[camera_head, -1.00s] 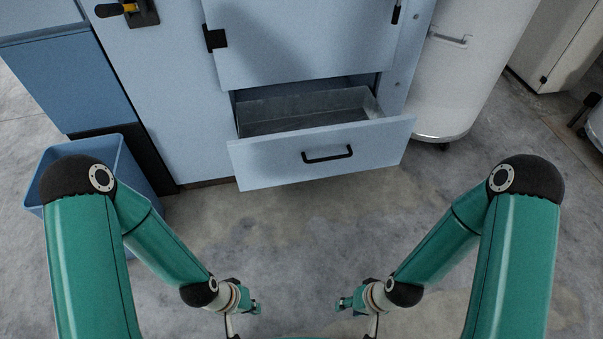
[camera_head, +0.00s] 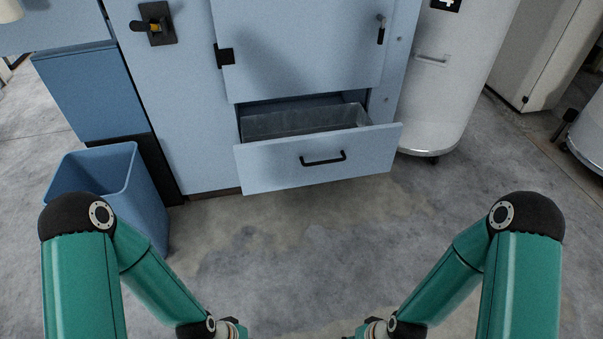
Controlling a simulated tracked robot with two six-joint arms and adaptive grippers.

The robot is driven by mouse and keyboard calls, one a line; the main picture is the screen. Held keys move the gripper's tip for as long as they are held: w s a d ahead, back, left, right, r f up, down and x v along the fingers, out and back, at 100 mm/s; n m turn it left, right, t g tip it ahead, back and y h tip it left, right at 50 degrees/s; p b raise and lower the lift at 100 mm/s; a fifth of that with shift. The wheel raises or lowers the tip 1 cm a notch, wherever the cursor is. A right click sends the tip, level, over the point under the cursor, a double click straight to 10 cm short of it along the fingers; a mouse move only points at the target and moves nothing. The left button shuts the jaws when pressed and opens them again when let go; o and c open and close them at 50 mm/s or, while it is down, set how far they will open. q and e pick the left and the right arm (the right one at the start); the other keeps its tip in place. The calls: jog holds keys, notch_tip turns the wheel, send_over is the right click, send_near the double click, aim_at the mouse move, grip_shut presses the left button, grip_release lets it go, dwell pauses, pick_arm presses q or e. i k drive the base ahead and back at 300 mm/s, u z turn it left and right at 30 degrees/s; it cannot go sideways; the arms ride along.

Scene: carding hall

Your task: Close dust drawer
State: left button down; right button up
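The dust drawer (camera_head: 285,168) is pulled out at the bottom of a light blue machine cabinet (camera_head: 300,50). Its front is light blue with a black bar handle (camera_head: 323,159), and part of its grey metal inside shows. My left gripper and my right gripper are mostly cut off at the bottom edge of the head view, so their fingers cannot be read. Both arms are low and well apart from the drawer, with bare floor between.
A blue open bin (camera_head: 110,180) stands on the floor left of the drawer, near my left arm. A white cylindrical drum (camera_head: 440,95) on casters stands right of the drawer. The concrete floor (camera_head: 290,250) before the drawer is clear.

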aim_at(281, 149)
jog(key=z, duration=0.15)
jog(key=i, duration=0.95)
jog(key=u, duration=0.35)
jog(key=k, duration=0.75)
jog(key=z, duration=0.45)
jog(key=i, duration=1)
jog(key=u, duration=0.05)
